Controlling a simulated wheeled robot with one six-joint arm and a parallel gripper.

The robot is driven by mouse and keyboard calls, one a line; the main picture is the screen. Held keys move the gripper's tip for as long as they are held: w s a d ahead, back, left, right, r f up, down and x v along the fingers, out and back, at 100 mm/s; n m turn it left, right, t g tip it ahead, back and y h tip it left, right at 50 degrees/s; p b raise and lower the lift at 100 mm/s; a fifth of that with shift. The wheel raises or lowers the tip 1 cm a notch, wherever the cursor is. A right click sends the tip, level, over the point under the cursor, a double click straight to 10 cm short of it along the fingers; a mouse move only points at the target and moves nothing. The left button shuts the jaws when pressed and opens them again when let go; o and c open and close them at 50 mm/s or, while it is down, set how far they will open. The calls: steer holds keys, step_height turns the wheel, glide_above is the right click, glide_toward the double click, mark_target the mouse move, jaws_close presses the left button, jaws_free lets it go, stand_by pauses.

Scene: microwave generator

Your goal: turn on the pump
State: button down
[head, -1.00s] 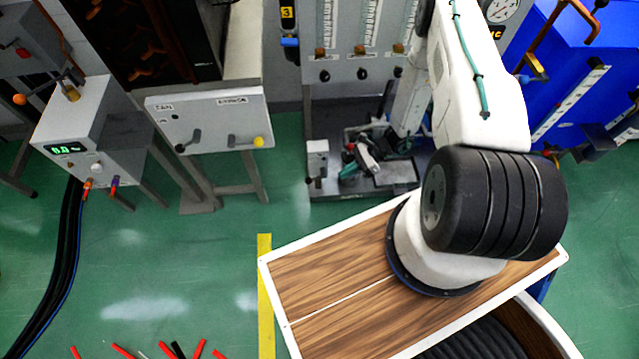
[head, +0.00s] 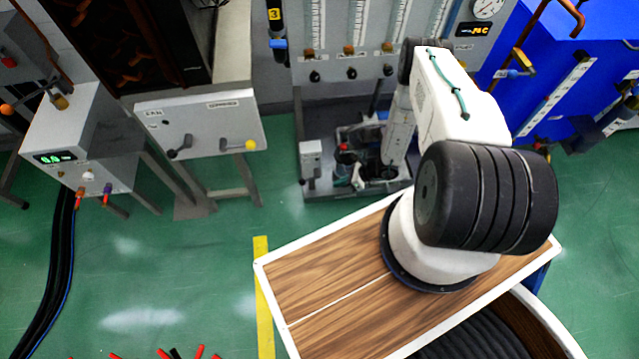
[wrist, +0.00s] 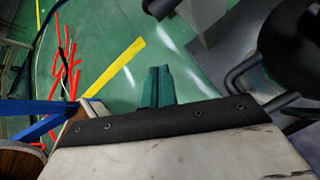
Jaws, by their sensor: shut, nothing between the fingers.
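In the head view, a grey box (head: 311,158) with a dark lever at its lower left stands on the left side of a grey base under the flow-meter panel. What looks like the pump assembly sits on this base, partly hidden by my forearm; its parts are hard to tell apart. My gripper shows in the wrist view as two teal fingers (wrist: 157,86) pressed together with nothing between them. In the head view, my wrist hangs over the base, right of the grey box and apart from it.
The flow-meter panel (head: 352,40) stands behind the base. A grey cabinet with a front panel (head: 201,125) and a box with a green display (head: 75,140) are at left. A blue cabinet (head: 560,75) is at right.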

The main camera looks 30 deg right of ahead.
steer(key=w+a+f, duration=0.4)
steer(key=w+a, duration=0.2)
steer(key=a, duration=0.2)
steer(key=shift+a, duration=0.4)
